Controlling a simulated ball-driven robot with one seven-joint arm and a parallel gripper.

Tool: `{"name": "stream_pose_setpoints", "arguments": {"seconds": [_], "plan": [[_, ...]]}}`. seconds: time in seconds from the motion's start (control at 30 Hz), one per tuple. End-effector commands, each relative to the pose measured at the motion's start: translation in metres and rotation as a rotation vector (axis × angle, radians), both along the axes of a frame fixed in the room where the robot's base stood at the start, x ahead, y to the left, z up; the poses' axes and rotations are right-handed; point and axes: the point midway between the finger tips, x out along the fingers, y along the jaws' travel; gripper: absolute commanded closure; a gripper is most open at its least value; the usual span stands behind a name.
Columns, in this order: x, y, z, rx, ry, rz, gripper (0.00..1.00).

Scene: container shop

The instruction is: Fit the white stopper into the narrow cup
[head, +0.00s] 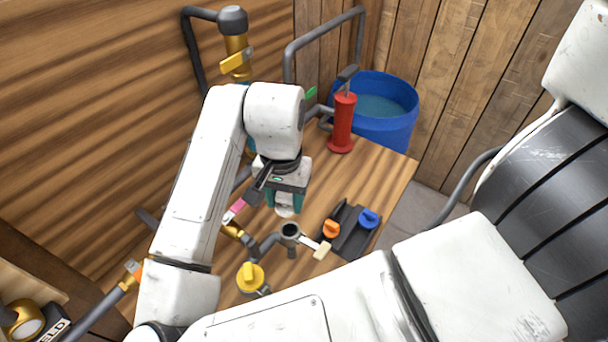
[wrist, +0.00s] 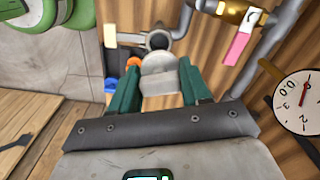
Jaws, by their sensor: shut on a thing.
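My gripper (head: 284,206) is shut on the white stopper (head: 285,212), which shows between the teal fingers in the head view. In the wrist view, the pale stopper (wrist: 158,75) sits between the two green fingertips of my gripper (wrist: 157,82). The narrow cup (head: 290,230) is a grey round pipe-like opening just below the stopper in the head view. Its dark mouth also shows in the wrist view (wrist: 159,40), beyond the stopper. The stopper looks apart from the cup; the exact height between them is hard to tell.
A cream-ended lever (head: 322,250) lies beside the cup. A black holder (head: 352,240) bears an orange knob (head: 331,229) and a blue knob (head: 369,218). A yellow valve knob (head: 251,277) stands nearer. A red cylinder (head: 342,125) stands at the back. A pressure gauge (wrist: 300,103) is at right in the wrist view.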

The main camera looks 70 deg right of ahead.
Motion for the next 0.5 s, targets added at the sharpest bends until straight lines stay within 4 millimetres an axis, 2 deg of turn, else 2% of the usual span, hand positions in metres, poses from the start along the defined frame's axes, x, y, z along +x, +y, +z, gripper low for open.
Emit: {"name": "stream_pose_setpoints", "arguments": {"seconds": [0.27,0.5], "plan": [[0.000,0.000,-0.007,0.000,0.000,0.001,0.83],[0.000,0.000,-0.025,0.000,0.000,0.001,0.83]]}}
